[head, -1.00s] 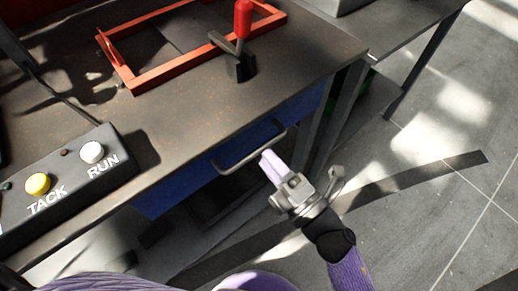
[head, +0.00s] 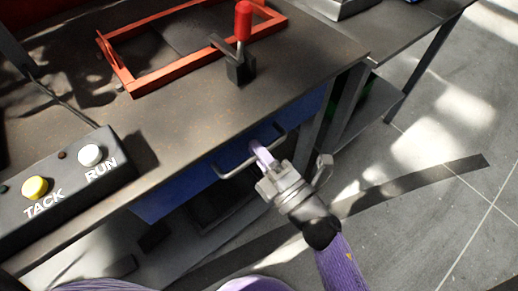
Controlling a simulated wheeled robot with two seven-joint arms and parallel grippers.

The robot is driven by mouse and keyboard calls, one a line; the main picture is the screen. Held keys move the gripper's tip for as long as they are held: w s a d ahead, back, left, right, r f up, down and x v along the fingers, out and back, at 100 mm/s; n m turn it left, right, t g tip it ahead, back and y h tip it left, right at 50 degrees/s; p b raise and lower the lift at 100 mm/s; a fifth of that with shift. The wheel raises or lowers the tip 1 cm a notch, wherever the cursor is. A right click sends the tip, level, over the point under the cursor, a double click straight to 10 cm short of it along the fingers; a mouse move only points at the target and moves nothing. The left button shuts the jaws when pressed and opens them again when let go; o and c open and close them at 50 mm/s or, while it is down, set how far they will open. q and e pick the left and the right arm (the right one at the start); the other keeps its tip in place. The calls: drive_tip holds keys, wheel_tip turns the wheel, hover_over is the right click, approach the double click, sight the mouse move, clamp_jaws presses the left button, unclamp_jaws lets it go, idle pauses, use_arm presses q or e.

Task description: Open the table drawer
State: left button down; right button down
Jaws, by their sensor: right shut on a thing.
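The table drawer (head: 180,191) has a blue front under the dark tabletop (head: 190,135). It looks closed. Its grey bar handle (head: 236,169) runs along the front. My right gripper (head: 260,151) is at the handle, its lilac fingers around the bar near its right part, shut on it. The fingers hide that part of the bar. My left gripper is not in view.
On the tabletop stand an orange-red frame (head: 128,84), a clamp with a red handle (head: 243,22) and a control box (head: 60,190) with yellow and white buttons. A table leg (head: 342,108) is right of the drawer. Open floor (head: 440,215) lies to the right.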

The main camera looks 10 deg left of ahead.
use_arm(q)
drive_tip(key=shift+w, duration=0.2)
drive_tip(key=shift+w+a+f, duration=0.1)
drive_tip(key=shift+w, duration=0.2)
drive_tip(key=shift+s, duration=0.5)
use_arm(e)
drive_tip(key=shift+d, duration=0.1)
